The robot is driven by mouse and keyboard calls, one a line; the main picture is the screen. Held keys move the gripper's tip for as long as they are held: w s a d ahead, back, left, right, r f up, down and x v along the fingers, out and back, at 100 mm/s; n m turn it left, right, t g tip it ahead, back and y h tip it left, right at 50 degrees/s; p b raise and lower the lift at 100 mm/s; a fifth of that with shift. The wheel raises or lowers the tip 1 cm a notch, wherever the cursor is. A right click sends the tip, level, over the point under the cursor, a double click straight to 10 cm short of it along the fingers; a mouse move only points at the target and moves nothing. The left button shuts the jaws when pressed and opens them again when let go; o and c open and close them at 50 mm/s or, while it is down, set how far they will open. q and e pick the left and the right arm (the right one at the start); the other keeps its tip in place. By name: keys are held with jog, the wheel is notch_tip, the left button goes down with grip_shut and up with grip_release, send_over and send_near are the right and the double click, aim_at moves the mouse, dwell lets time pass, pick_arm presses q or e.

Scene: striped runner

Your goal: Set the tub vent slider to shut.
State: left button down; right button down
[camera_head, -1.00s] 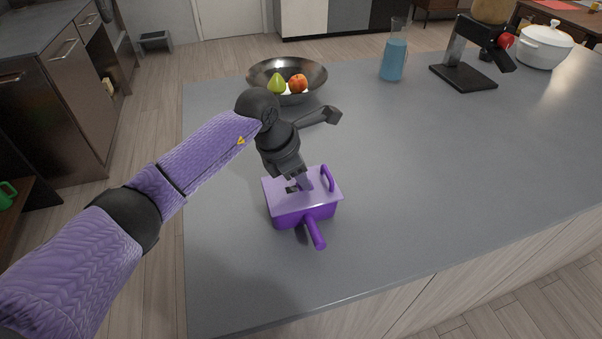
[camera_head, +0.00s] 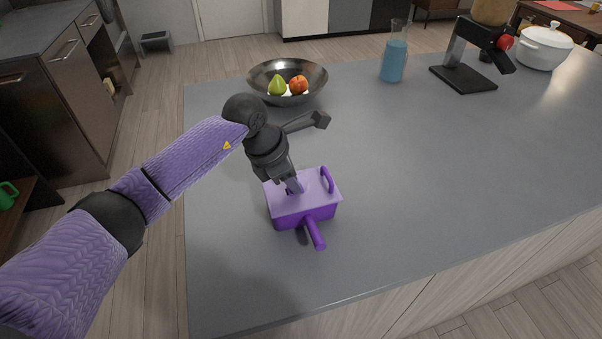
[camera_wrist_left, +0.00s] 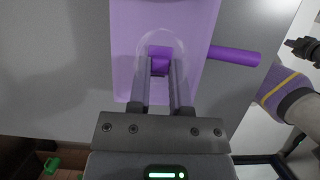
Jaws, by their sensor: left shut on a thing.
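The purple tub (camera_head: 306,214) stands on the grey counter, with a pale lilac lid (camera_head: 312,200). My left gripper (camera_head: 293,188) comes down on the left part of the lid. In the left wrist view its fingers (camera_wrist_left: 160,82) are shut on the purple vent slider tab (camera_wrist_left: 160,66). The fingers hide much of the slider, and the vent opening under it cannot be made out clearly.
A dark bowl (camera_head: 260,78) with a pear and a red-orange fruit stands behind the arm. A blue jug (camera_head: 393,63), a black stand (camera_head: 463,75) and a white pot (camera_head: 543,47) are farther back. The counter right of the tub is clear.

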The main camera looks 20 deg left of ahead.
pick_arm(q)
jog(key=shift+s+a, duration=0.35)
jog(key=shift+a, duration=0.15)
jog(key=c, duration=0.5)
grip_release()
jog(key=shift+r, duration=0.1)
jog(key=p+v, duration=0.1)
jog(key=v, duration=0.8)
jog(key=shift+s+a+r+p, duration=0.1)
jog(key=shift+a+r+p, duration=0.05)
jog(key=shift+r+p, duration=0.15)
